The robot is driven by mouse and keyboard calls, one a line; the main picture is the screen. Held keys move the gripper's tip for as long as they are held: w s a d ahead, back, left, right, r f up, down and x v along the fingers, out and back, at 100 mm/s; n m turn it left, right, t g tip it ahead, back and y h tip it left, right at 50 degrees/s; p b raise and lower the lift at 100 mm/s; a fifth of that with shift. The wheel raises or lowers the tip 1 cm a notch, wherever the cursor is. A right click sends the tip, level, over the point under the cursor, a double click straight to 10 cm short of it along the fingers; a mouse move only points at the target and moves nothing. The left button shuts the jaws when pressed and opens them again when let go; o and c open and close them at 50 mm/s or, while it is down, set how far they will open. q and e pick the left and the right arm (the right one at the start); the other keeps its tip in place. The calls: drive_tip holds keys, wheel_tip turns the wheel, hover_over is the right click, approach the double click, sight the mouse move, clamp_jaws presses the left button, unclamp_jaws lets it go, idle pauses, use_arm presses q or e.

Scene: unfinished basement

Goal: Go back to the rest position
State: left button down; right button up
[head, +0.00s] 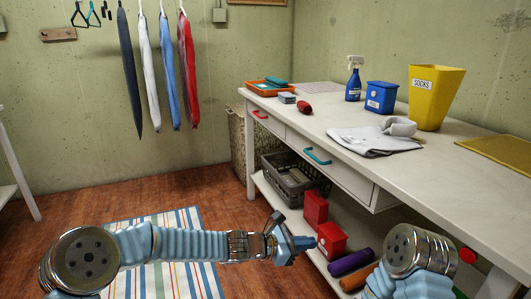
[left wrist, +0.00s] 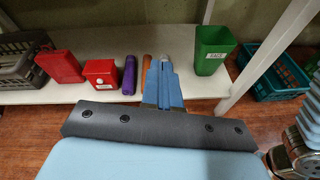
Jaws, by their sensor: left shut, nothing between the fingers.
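My left gripper (head: 291,248) reaches in from the left in the head view, over the striped rug and just in front of the table's lower shelf. It is shut with nothing held. In the left wrist view its blue fingers (left wrist: 164,84) are together, pointing at the lower shelf. My right arm shows at the lower right of the head view, but its gripper is out of the picture.
A white table (head: 335,115) stands at the right, with a yellow socks bin (head: 435,98) on top. Its lower shelf (left wrist: 120,57) holds red containers (head: 331,240), a purple roll (head: 350,262) and a green bin (left wrist: 213,50). The striped rug (head: 180,222) and floor left are clear.

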use_arm(q)
drive_tip(key=s+a+f+m+g+y, duration=0.1)
drive_tip(key=s+a+f+m+y, duration=0.3)
drive_tip(key=f, duration=0.4)
drive_tip(key=s+a+f+m+g+y, duration=0.1)
drive_tip(key=s+a+f, duration=0.2)
drive_tip(key=a+f, duration=0.4)
drive_tip(key=s+a+f+m+y, duration=0.3)
drive_tip(key=s+a+f, duration=0.15)
drive_tip(key=f, duration=0.45)
drive_tip(key=s+a+f+m+y, duration=0.1)
drive_tip(key=s+a+f+m, duration=0.3)
drive_tip(key=s+a, duration=0.2)
drive_tip(key=s+a+f+m+g+y, duration=0.1)
drive_tip(key=s+a+f+m, duration=0.3)
drive_tip(key=s, duration=0.4)
drive_tip(key=a+m, duration=0.1)
drive_tip(key=a, duration=0.1)
drive_tip(key=shift+s+a, duration=0.15)
drive_tip(key=shift+a, duration=0.15)
